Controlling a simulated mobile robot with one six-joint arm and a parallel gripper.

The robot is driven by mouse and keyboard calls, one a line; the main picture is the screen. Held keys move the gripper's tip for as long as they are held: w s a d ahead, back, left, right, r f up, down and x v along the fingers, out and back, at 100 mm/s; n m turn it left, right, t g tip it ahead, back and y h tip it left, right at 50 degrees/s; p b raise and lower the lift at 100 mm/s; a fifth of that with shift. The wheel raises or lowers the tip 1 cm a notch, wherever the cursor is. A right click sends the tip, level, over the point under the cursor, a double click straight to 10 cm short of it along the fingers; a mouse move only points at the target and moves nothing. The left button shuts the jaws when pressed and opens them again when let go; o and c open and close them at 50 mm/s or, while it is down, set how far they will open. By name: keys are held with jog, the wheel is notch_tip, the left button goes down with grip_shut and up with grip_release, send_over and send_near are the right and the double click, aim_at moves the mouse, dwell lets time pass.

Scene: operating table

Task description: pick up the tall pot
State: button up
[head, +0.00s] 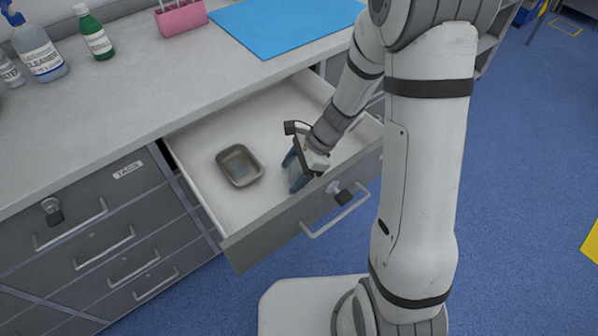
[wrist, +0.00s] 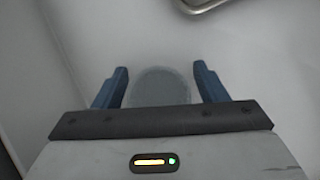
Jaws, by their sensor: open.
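The tall pot (wrist: 158,88) appears in the wrist view as a round-topped, translucent grey shape between my two blue fingers. In the head view the pot (head: 298,173) is a small greyish shape, mostly hidden by my gripper. My gripper (wrist: 161,72) is open, with one finger on each side of the pot. Gaps seem to show between the fingers and the pot, but contact is hard to tell. In the head view my gripper (head: 294,170) points down inside the open drawer (head: 195,165), near its front panel. The pot's lower part is hidden.
A shallow metal dish (head: 240,166) lies in the drawer to the left of my gripper; its rim (wrist: 205,5) shows at the top of the wrist view. The drawer front (head: 270,235) is close by. Bottles (head: 40,55), a pink rack (head: 181,18) and a blue mat (head: 285,25) are on the counter.

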jog(key=shift+c, duration=0.3)
jog(key=c, duration=1)
